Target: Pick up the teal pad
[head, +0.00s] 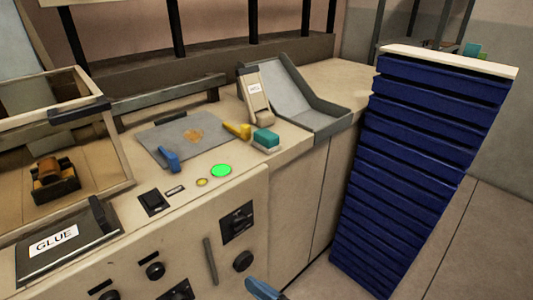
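The teal pad (266,138) is a small block with a teal top and a pale base. It sits on the beige counter near its front edge, just left of the grey sloped tray and right of a yellow clamp. Nothing touches it from above.
A grey plate (184,138) carries a blue clamp (169,160) and a yellow clamp (238,131). A grey tray (300,100) and a labelled upright holder (253,97) stand behind the pad. A tall dark-blue stack (405,175) stands at right. A GLUE box (85,222) is at left.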

